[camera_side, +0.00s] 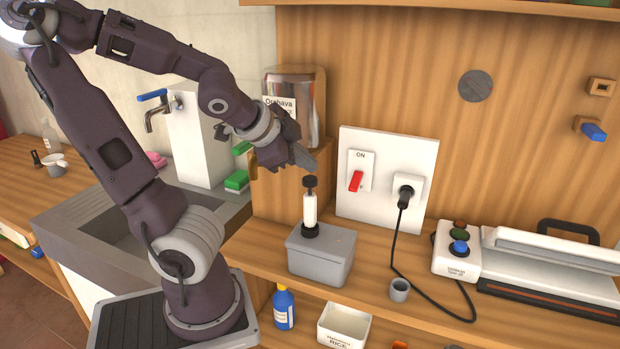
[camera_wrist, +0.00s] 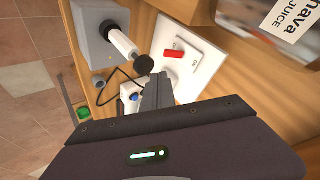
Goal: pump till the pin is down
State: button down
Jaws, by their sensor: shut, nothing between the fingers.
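The pump is a white upright cylinder (camera_side: 310,208) with a black knob (camera_side: 310,182) on top and a black collar below. It stands on a grey box (camera_side: 322,258) on the wooden counter. The pump also shows in the wrist view (camera_wrist: 122,42), its knob (camera_wrist: 145,65) close beside my fingertips. My gripper (camera_side: 304,158) is shut and empty, just above the knob in the side view, with a small gap showing. A tiny orange mark (camera_side: 338,240) is on the box's lid; I cannot tell whether it is the pin.
Behind the pump are a juice dispenser (camera_side: 295,95) and a white wall panel (camera_side: 412,160) with a red switch and a plug. A black cord (camera_side: 394,255) runs to a button box (camera_side: 456,250) at the right. A small grey cup (camera_side: 399,290) stands near the counter's front.

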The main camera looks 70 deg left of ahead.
aim_at(306, 180)
jog(key=shift+r, duration=2.5)
jog(key=s+d+f+n+g+h, duration=0.1)
jog(key=s+d, duration=0.3)
jog(key=d, duration=0.6)
jog(key=s+d+f+n+g+h, duration=0.1)
jog(key=s+d, duration=0.4)
jog(key=d, duration=0.5)
jog(key=n+g+h, duration=0.1)
jog(key=n, duration=0.1)
jog(key=shift+d+f+n, duration=0.15)
jog(key=shift+f+n, duration=0.25)
